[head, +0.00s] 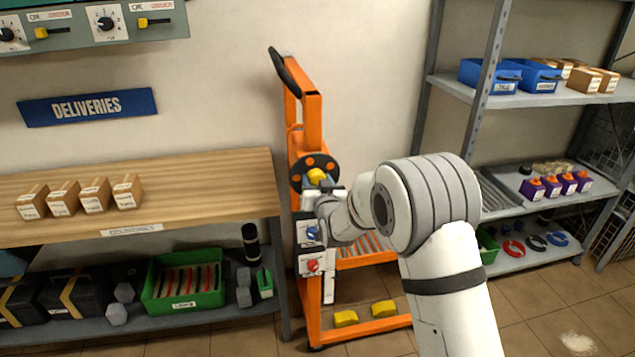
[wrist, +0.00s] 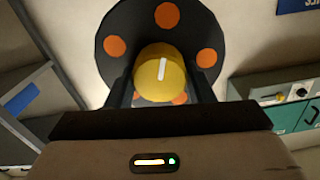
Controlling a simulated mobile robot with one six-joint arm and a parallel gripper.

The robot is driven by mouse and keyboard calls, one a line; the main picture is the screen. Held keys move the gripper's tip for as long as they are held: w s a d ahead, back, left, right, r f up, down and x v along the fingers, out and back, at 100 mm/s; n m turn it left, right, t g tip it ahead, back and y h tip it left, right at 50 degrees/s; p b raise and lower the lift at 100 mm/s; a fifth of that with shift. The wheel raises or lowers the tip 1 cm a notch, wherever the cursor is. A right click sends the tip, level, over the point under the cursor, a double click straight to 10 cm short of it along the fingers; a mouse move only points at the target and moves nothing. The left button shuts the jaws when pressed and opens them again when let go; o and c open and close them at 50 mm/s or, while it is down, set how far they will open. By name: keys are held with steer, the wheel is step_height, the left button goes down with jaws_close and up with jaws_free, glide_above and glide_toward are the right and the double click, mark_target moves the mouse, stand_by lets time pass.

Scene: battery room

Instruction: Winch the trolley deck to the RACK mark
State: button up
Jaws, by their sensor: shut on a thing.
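The orange trolley (head: 313,106) stands between the wooden bench and the grey rack. Its winch shows as a dark disc with orange spots (head: 302,168) and a yellow knob (head: 316,175). In the wrist view the disc (wrist: 118,20) fills the top, and the yellow knob (wrist: 160,75) with a white line sits between my fingers. My gripper (wrist: 160,88) is shut on the yellow knob. The trolley deck with rollers (head: 370,245) is low, partly hidden behind my arm. Blue (head: 312,233) and red (head: 313,265) knobs are on panels below the winch. I cannot make out a RACK mark.
The wooden bench (head: 200,185) with several cartons stands left, with a green bin (head: 184,302) below. The grey rack (head: 540,97) at right holds blue bins (head: 488,75) and purple items. Yellow blocks (head: 383,308) sit on the trolley base. Tiled floor shows around the trolley.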

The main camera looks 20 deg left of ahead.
steer(key=shift+f+b, duration=0.2)
steer(key=shift+b, duration=0.45)
steer(key=shift+f+m+b, duration=0.1)
steer(key=shift+m+b, duration=0.4)
steer(key=shift+b, duration=0.15)
steer(key=m+b, duration=0.3)
steer(key=b, duration=0.3)
steer(key=shift+f+b, duration=0.2)
steer(key=shift+b, duration=0.1)
steer(key=m+b, duration=0.4)
steer(key=b, duration=0.3)
steer(key=shift+d+r, duration=0.1)
steer(key=m+b, duration=0.3)
steer(key=b, duration=0.1)
steer(key=shift+w+r, duration=0.1)
steer(key=shift+r, duration=0.1)
steer(key=shift+r+m, duration=0.1)
steer(key=shift+m, duration=0.3)
steer(key=o, duration=1)
